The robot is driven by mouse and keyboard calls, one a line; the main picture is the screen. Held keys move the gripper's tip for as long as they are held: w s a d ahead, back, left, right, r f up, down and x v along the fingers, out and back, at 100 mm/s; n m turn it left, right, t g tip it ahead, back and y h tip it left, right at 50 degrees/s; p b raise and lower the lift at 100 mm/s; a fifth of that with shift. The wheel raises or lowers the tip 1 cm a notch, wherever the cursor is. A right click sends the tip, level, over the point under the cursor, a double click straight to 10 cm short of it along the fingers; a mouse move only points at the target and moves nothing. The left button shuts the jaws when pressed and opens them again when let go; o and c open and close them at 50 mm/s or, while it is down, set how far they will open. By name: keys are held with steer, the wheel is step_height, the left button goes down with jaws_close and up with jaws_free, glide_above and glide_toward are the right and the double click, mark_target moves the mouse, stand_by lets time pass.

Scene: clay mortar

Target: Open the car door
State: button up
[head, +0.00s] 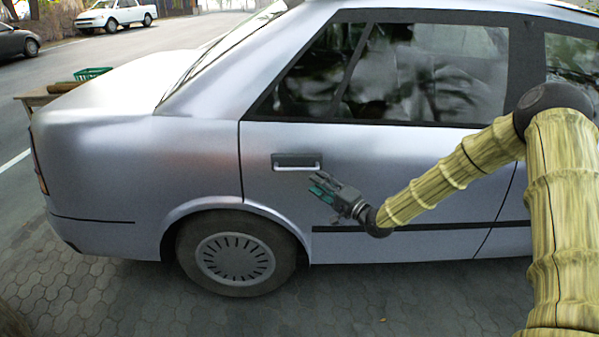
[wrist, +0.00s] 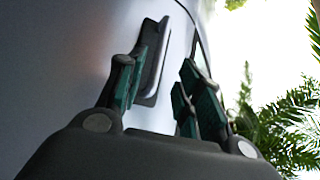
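A silver car fills the head view, with its rear door (head: 400,160) facing me. The door lies flush with the body, so it looks shut. The door handle (head: 297,162) is a light bar in a dark recess near the door's left edge. My gripper (head: 322,187) is just below and to the right of the handle, with its fingers pointing up and left. In the wrist view the handle (wrist: 157,62) is beyond the fingers and partly behind the left one. My gripper (wrist: 160,90) is open, with green pads apart and nothing between them.
The rear wheel (head: 236,254) is below and left of the handle. A bench (head: 38,97) with a green basket (head: 93,73) stands behind the car's trunk. A white pickup (head: 117,14) is parked far off. Paving (head: 120,300) in front of the car is clear.

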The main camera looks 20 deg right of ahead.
mark_target(298, 170)
steer(key=x, duration=0.9)
steer(key=shift+w+a, duration=0.15)
steer(key=shift+a, duration=0.05)
